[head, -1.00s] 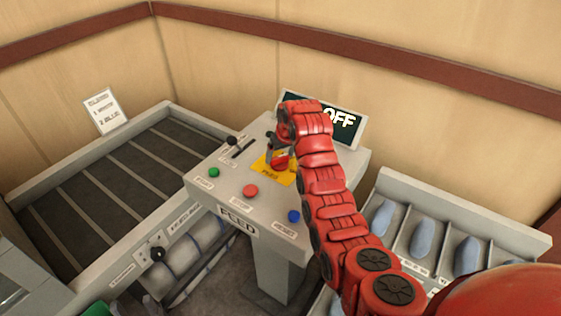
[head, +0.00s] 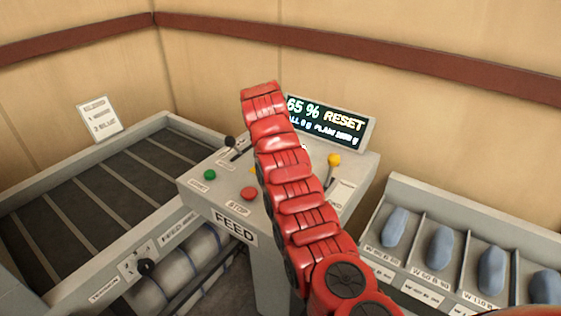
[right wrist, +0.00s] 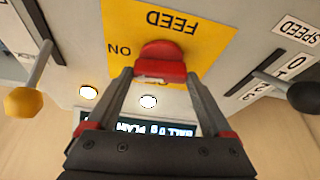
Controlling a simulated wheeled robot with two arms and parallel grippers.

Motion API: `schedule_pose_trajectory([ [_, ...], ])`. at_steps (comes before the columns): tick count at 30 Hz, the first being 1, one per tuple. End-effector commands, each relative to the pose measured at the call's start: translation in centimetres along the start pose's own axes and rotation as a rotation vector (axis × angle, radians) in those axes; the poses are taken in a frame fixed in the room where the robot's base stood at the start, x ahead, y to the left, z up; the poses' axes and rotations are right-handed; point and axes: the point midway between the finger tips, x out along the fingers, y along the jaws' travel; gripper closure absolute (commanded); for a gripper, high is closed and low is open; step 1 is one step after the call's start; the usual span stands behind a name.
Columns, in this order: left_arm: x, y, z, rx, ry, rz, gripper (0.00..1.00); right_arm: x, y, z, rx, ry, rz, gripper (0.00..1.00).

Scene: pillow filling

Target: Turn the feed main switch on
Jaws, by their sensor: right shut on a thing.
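The feed main switch is a red knob (right wrist: 160,50) on a yellow plate (right wrist: 118,18) lettered FEED and ON in the right wrist view. A white mark shows on the knob, near the ON side. My right gripper (right wrist: 157,76) is shut on the knob, one finger on each side. In the head view my right arm covers the knob and most of the plate. The console display (head: 328,120) is lit and reads 65 % RESET, with a smaller line partly hidden below. My left gripper is not in view.
The console (head: 195,187) carries a green button (head: 210,174), a red stop button (head: 249,194), a black-knobbed lever (head: 230,142) and a yellow-knobbed lever (head: 334,159). A slatted conveyor (head: 95,190) lies left. A tray (head: 480,218) of blue-grey pieces stands right.

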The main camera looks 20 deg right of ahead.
Motion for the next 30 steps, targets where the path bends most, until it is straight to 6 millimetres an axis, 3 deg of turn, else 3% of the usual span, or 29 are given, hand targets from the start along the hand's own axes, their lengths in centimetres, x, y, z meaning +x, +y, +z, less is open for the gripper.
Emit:
schedule_pose_trajectory([
  [13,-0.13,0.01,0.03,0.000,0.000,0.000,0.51,-0.10,-0.15,0.02,0.122,-0.001,0.050,0.71],
  [30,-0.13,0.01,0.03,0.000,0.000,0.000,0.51,0.03,-0.08,0.04,0.148,-0.001,0.062,0.71],
])
